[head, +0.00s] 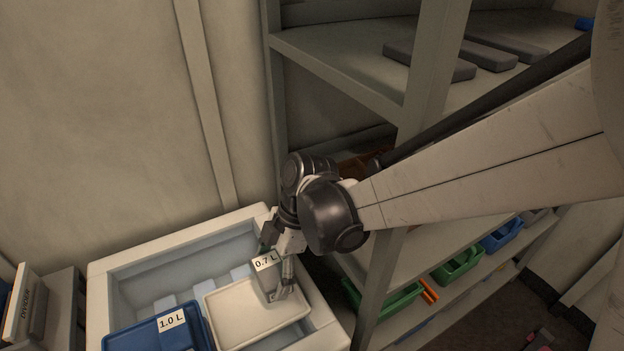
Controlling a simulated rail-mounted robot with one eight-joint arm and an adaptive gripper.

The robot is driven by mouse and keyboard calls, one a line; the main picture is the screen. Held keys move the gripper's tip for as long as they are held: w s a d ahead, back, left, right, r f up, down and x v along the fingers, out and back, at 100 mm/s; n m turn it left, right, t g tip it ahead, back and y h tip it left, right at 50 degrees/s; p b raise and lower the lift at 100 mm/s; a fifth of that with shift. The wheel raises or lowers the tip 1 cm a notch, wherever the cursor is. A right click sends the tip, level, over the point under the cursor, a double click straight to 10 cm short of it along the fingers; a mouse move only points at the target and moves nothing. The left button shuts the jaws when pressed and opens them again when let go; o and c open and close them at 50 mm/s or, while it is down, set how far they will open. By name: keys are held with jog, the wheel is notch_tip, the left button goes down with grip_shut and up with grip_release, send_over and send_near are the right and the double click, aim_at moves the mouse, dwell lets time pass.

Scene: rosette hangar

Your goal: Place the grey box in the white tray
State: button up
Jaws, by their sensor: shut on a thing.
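The grey box (264,279) has a white "0.7 L" label on it. It is at the upper right part of the white tray (240,325), over or on its surface; I cannot tell whether it touches. My gripper (281,276) points down and is shut on the grey box. My wrist hides part of the area behind it. The white tray is a shallow light rectangle inside a larger white bin (112,273).
A blue box (150,338) labelled "1.0 L" stands just left of the tray. A wall stands behind the bin.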

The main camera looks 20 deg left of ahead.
aim_at(279, 275)
notch_tip(279, 275, down, 6)
jog(key=b, duration=0.3)
jog(key=shift+w+f, duration=0.1)
jog(key=shift+f, duration=0.15)
jog(key=shift+f, duration=0.15)
jog(key=o, duration=1.3)
jog(key=shift+c, duration=0.2)
jog(key=shift+v, duration=2.2)
jog(key=shift+a, duration=0.1)
